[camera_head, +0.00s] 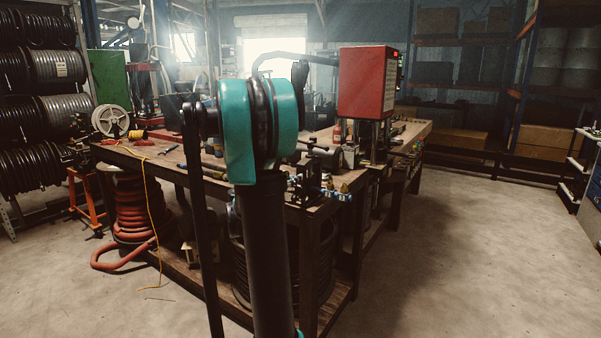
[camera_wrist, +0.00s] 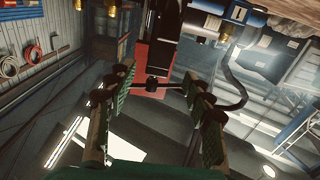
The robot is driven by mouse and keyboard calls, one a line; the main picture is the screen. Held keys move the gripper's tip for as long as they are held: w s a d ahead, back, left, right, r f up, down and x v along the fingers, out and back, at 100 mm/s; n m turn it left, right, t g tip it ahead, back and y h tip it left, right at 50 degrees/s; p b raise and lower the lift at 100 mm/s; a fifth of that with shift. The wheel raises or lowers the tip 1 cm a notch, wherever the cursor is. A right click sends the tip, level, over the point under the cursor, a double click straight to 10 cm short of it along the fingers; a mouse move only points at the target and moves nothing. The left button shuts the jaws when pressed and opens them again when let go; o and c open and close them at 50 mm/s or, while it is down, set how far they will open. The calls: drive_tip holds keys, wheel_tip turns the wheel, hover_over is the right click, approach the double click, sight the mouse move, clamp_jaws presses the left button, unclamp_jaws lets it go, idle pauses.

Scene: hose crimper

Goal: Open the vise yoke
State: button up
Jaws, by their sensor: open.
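My gripper (camera_wrist: 155,82) shows in the wrist view, with its two green-padded fingers spread wide. A dark bar with a round knob (camera_wrist: 152,84) lies across the gap between the fingertips; I cannot tell whether it touches them. A black metal body (camera_wrist: 166,30) with blue and brass parts (camera_wrist: 228,12) beside it is just beyond, probably the vise. In the head view a dark vise-like assembly (camera_head: 320,152) sits at the bench's near corner, partly behind my arm. The yoke cannot be told apart clearly, nor whether it is open or shut. My gripper is hidden in the head view.
A red machine (camera_head: 366,84) stands on the wooden workbench (camera_head: 133,160). It also shows in the wrist view (camera_wrist: 140,78). Small fittings (camera_head: 338,195) sit along the bench corner. Hose racks (camera_head: 40,70) stand at left; the floor (camera_head: 480,240) at right is clear.

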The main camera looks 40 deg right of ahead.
sight(300, 171)
drive_tip(key=x, duration=0.8)
clamp_jaws()
